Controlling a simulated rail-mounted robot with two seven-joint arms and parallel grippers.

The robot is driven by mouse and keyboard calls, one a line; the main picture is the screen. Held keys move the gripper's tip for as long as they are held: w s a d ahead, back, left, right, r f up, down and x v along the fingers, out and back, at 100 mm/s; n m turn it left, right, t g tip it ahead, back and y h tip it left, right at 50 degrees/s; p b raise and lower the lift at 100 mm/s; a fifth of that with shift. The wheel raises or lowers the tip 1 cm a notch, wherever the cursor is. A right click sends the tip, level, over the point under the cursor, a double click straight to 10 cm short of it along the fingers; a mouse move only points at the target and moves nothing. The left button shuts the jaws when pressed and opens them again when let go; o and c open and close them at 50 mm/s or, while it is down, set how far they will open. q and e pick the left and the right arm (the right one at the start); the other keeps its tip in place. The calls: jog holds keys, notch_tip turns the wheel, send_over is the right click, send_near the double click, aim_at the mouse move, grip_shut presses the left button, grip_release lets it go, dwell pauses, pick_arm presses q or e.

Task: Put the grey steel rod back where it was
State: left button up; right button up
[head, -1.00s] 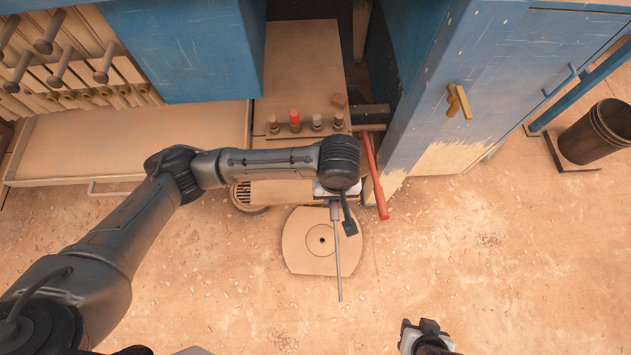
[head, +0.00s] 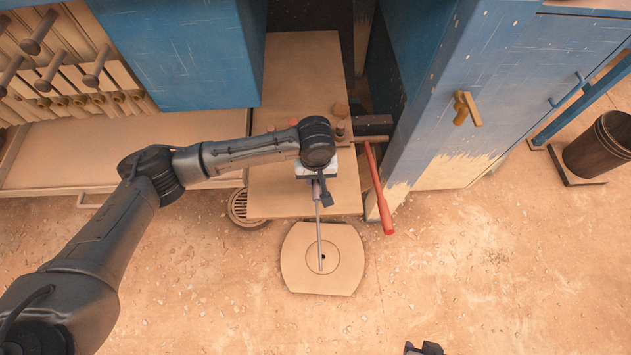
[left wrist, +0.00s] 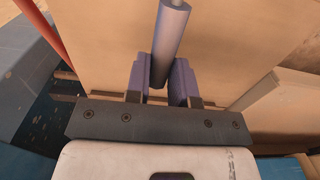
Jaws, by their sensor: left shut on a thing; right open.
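My left gripper (head: 318,188) is shut on the grey steel rod (head: 319,232) near one end. The rod is thin and straight, and it reaches toward the bottom of the head view. Its free end appears over the round plate (head: 295,275) with a dark central hole; I cannot tell its height above the plate. The left wrist view shows the rod (left wrist: 172,35) between the two jaw pads of the left gripper (left wrist: 160,85). My right gripper (head: 424,348) is open at the bottom edge, mostly cut off.
A tan bench (head: 300,70) lies behind the left gripper, with small items partly hidden by my arm. A red-handled lever (head: 378,190) stands close on the right, beside a blue cabinet (head: 490,60). A floor drain (head: 240,207) is at left.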

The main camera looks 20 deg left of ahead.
pick_arm(q)
notch_tip(320, 180, down, 4)
jog(key=shift+r+b, duration=0.2)
jog(key=shift+b, duration=0.45)
jog(key=o, duration=0.8)
